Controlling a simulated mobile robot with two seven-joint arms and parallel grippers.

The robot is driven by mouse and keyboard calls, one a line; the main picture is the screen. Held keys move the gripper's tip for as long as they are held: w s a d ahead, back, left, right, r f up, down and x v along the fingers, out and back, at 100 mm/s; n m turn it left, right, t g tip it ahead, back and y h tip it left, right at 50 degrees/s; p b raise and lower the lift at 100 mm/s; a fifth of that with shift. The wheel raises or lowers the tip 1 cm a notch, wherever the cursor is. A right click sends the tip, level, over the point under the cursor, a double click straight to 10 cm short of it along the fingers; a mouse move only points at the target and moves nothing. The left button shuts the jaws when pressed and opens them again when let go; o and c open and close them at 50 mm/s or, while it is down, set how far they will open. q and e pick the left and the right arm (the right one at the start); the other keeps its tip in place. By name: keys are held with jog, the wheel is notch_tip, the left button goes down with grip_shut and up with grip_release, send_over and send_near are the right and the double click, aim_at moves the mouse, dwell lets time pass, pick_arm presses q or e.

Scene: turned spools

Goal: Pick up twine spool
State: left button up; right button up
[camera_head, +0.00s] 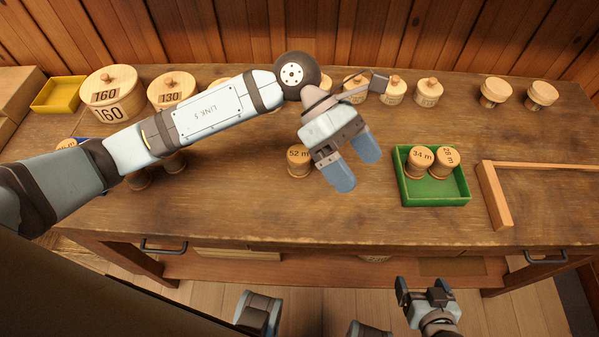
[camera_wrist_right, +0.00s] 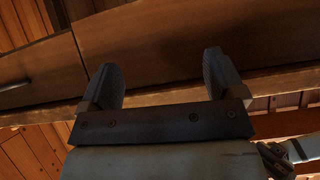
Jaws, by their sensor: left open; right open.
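A wooden spool marked "52 m" (camera_head: 298,160) stands upright on the bench, just left of my left gripper (camera_head: 354,168). That gripper is open, its two blue-grey fingers hanging over the bench with nothing visible between them. Spools marked "34 m" (camera_head: 419,162) and "28 m" (camera_head: 444,162) stand in a green tray (camera_head: 437,198) to the right. Which spool holds twine is not clear from the labels. My right gripper (camera_head: 421,286) is open and empty, low in front of the bench; the right wrist view also shows its spread fingers (camera_wrist_right: 160,75).
Large lidded canisters marked "160" (camera_head: 110,100) and "130" (camera_head: 172,95) and a yellow tray (camera_head: 58,97) stand back left. Several small lidded jars line the back. A wooden frame (camera_head: 495,195) lies right of the green tray. Bare bench (camera_head: 350,220) lies in front.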

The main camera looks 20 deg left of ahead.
pick_arm(q)
jog(key=w+a+f+m+t+y+b, duration=0.2)
jog(key=w+a+f+t+y+b, duration=0.15)
jog(key=w+a+y, duration=0.2)
jog(key=m+t+y, duration=0.1)
jog(key=t+y, duration=0.1)
jog(key=y, duration=0.3)
send_over(298, 153)
notch_tip(298, 153, down, 8)
jog(key=shift+s+a+r+b, duration=0.15)
jog(key=shift+b, duration=0.25)
jog(key=shift+d+f, duration=0.2)
jog(key=shift+f, duration=2.95)
jog(key=c, duration=1)
